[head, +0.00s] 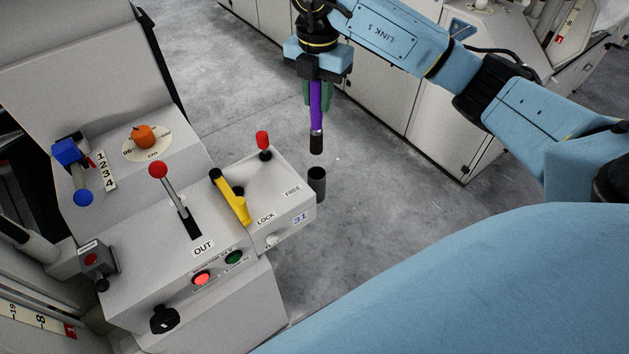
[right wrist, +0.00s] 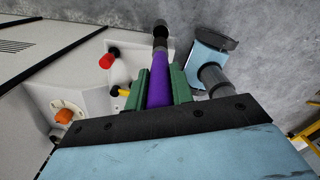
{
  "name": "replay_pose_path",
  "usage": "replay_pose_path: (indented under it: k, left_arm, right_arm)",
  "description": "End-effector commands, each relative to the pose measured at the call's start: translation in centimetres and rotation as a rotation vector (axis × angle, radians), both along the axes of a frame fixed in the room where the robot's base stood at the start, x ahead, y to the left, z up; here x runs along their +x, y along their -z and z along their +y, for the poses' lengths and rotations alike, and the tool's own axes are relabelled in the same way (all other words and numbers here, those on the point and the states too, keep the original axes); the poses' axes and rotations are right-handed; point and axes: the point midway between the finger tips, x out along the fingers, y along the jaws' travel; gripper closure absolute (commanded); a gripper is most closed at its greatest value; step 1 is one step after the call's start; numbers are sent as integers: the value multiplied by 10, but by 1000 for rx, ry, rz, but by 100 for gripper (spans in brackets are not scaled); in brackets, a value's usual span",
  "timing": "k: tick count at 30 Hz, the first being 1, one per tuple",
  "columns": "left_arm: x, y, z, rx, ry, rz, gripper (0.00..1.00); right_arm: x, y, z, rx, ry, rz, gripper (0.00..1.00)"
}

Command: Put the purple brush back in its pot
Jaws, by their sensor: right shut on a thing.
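The purple brush (head: 316,106) hangs upright with its dark tip down. My right gripper (head: 318,90) is shut on its upper part, between green fingers. The pot (head: 317,186) is a dark grey open cylinder at the right side of the lock box. In the head view the brush tip shows just above the pot's mouth, with a small gap. In the right wrist view the brush (right wrist: 159,85) lies between the fingers (right wrist: 160,88); its dark tip overlaps a dark shape, and I cannot tell whether that is the pot. My left gripper is not in view.
The lock box (head: 285,205) carries a yellow handle (head: 232,198) and a red-topped lever (head: 263,145). Left of it stands a control panel with another red-knobbed lever (head: 170,190) and an orange knob (head: 143,136). Grey floor (head: 390,190) is clear to the right.

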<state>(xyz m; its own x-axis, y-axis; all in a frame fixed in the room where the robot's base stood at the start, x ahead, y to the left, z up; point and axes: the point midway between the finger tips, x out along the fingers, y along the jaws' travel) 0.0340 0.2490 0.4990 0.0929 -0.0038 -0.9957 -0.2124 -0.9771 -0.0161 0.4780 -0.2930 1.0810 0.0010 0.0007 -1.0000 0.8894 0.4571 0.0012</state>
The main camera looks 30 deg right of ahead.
Motion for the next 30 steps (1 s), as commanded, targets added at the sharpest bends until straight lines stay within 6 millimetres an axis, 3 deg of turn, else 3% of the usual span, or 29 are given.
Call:
replay_pose_path:
  k: [12, 15, 23, 30]
  left_arm:
    - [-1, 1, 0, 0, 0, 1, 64]
    - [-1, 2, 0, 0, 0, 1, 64]
    - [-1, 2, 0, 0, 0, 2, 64]
    - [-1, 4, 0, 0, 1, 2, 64]
  right_arm:
    - [-2, 104, 0, 0, 5, 7, 100]
    - [-1, 122, 0, -1, 5, 5, 100]
    - [-1, 143, 0, 0, 3, 2, 100]
    - [-1, 175, 0, 0, 4, 3, 100]
